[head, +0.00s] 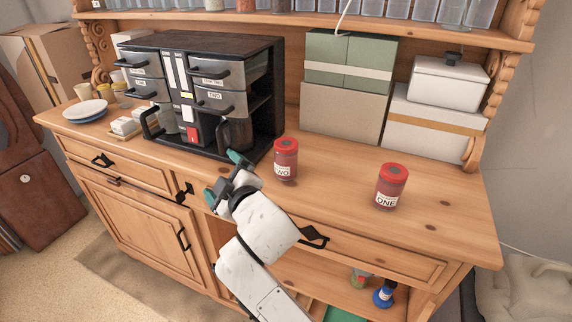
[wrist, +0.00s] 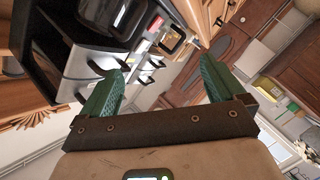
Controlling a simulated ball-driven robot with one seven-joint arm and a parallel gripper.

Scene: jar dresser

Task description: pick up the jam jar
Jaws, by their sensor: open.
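Two red jars with red lids stand upright on the wooden dresser top in the head view. The jar labelled TWO (head: 286,160) is near the middle, and the jar labelled ONE (head: 390,187) is farther right. I cannot tell which one is the jam jar. My gripper (head: 224,176) is at the dresser's front edge, left of the jar labelled TWO and apart from it. Its green fingers also show in the wrist view (wrist: 160,90), spread open with nothing between them. Neither jar shows in the wrist view.
A black drawer organizer (head: 232,45) stands behind my gripper, with a dark mug (head: 235,134) at its lower right. Green and beige boxes (head: 340,104) and white boxes (head: 432,125) stand at the back. The top between and right of the jars is clear.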

